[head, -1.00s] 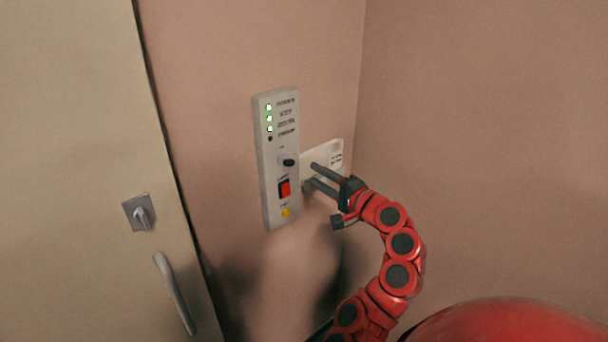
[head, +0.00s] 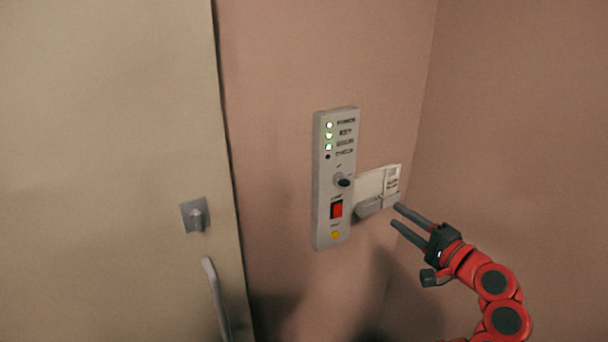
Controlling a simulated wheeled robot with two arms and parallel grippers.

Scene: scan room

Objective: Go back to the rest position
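My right gripper (head: 396,215) is open and empty, its two dark fingers pointing left toward the wall. Its red arm comes in from the lower right. The fingertips are just right of and below a small grey holder (head: 372,208) with a white card or plate (head: 370,184) on the wall. I cannot tell whether they touch it. A grey control panel (head: 323,205) is on the wall to the left. It has several indicator lights, three lit green, a dark knob (head: 344,183), a red switch (head: 337,209) and a yellow button (head: 335,235). My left gripper is not in view.
A beige door (head: 110,120) fills the left side, with a lock plate (head: 195,214) and a grey handle (head: 215,298). Pinkish walls meet in a corner right of the panel. The wall at the right (head: 530,120) is bare.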

